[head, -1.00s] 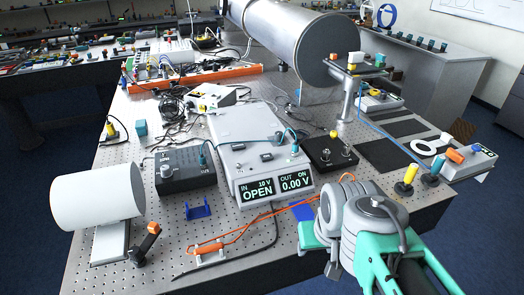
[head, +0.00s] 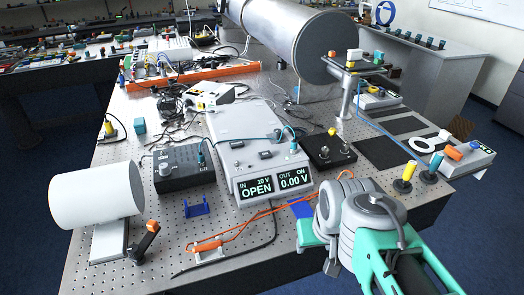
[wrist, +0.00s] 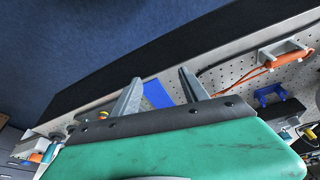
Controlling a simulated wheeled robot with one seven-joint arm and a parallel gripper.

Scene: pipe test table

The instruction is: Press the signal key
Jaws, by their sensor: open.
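A small black box with a yellow knob (head: 332,131) on top, which looks like the signal key (head: 326,157), sits on the perforated table right of the grey meter unit. My gripper hangs over the table's front edge, nearer the camera than the key and apart from it. In the wrist view its two grey fingers (wrist: 159,78) are spread and empty. In the head view my arm hides the fingertips. A small yellow spot shows left of the fingers in the wrist view; I cannot tell whether it is the knob.
The meter (head: 262,150) reads OPEN and 0.00 V. A blue pad (head: 300,207) lies near my gripper. An orange-handled tool (head: 207,246) and cables lie at front. Yellow (head: 404,177) and blue-topped (head: 433,168) posts stand right. Dark flat plates (head: 385,153) lie right of the key.

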